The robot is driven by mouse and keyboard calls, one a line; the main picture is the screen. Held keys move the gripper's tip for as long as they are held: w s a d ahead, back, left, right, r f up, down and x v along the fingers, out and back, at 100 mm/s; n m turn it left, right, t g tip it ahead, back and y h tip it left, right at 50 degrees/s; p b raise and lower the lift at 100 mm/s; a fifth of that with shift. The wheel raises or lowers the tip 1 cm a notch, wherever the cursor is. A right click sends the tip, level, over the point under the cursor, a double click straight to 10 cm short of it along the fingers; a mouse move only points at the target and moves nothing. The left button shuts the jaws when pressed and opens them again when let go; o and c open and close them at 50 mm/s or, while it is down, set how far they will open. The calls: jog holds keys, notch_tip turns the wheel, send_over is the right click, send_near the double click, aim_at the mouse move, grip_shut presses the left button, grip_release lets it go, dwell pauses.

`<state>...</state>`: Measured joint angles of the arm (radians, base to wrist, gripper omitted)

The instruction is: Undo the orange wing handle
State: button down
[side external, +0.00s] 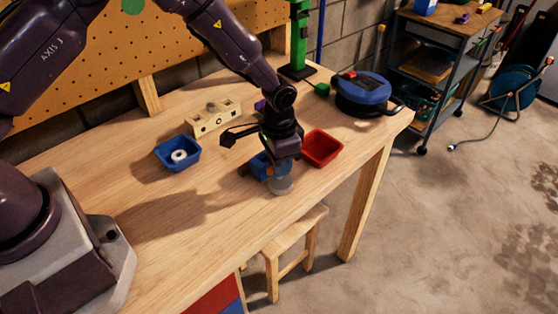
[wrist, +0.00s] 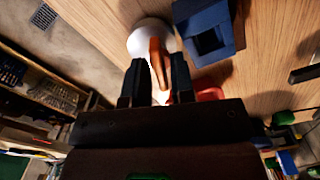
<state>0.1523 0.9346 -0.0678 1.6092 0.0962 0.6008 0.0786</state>
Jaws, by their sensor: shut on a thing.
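The orange wing handle (wrist: 157,52) shows in the wrist view between the two fingers of my gripper (wrist: 155,82), which is shut on it. The handle's far end lies over a pale round part (wrist: 146,32). In the side external view my gripper (side external: 272,167) points down at the same spot, and only a speck of orange shows there. A grey, rounded part (side external: 281,185) sits just below it near the front edge of the bench. A blue block-like body (wrist: 205,30) with a dark opening is beside the handle. The fingers partly hide the handle.
A red tray (side external: 322,148) stands close on the right of my gripper. A blue tray (side external: 178,153) with a white ring is at left. A cream block (side external: 213,119) and a blue round device (side external: 362,92) stand behind. The bench's front left is clear.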

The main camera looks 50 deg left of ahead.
jog(key=shift+n, duration=0.8)
jog(key=c, duration=1.2)
grip_release()
notch_tip(320, 180, up, 13)
jog(key=shift+r, duration=0.1)
